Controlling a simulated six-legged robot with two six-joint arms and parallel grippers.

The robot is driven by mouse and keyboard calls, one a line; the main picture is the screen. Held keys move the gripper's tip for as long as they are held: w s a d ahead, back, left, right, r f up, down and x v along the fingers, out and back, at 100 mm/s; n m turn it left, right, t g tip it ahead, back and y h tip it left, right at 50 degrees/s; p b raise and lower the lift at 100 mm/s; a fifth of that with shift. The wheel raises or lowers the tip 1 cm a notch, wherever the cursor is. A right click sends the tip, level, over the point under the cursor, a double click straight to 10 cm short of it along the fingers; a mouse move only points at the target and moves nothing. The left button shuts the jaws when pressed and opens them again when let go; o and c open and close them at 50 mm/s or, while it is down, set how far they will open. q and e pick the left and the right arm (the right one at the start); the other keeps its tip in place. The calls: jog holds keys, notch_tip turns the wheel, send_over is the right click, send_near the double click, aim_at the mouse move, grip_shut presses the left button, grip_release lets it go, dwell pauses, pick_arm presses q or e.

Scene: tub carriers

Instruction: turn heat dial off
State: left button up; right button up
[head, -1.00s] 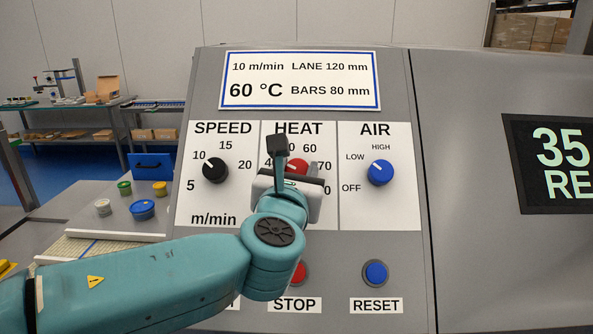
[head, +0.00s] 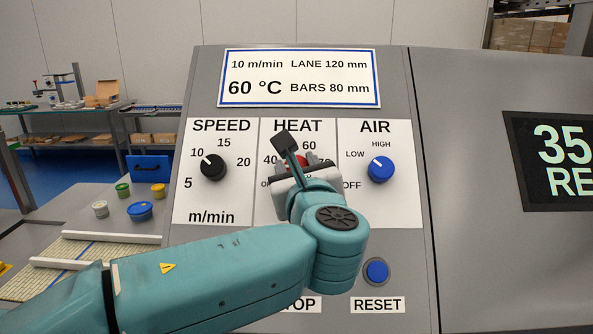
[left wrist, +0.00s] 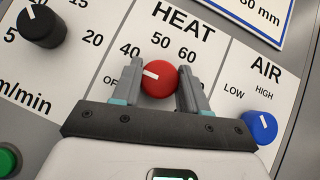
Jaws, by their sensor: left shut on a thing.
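The red HEAT dial (left wrist: 159,79) sits in the middle of the control panel (head: 196,72). Its white mark in the left wrist view points left and slightly up, between OFF and 40. My left gripper (left wrist: 157,87) has a finger on each side of the dial and is shut on it. In the head view the dial (head: 297,161) is partly hidden by my gripper (head: 295,164) and its wrist camera. The wrist is rolled over, leaning left at its top. My right gripper is not in view.
The black SPEED dial (head: 213,167) is left of HEAT, and the blue AIR dial (head: 380,169) is right. Below are the blue RESET button (head: 376,271) and a STOP label partly behind my arm. A display (head: 553,162) stands at right.

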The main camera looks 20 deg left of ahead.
pick_arm(q)
jog(key=shift+d+n+g+y+p, duration=0.1)
jog(key=shift+n+g+y+p, duration=0.95)
jog(key=shift+n, duration=1.35)
jog(key=shift+g+y+b, duration=0.25)
jog(key=shift+b, duration=0.05)
jog(key=o, duration=0.8)
jog(key=shift+o, duration=1.3)
jog(key=shift+s+r, duration=0.1)
jog(key=shift+d, duration=0.15)
jog(key=b+v, duration=0.2)
jog(key=v, duration=1.4)
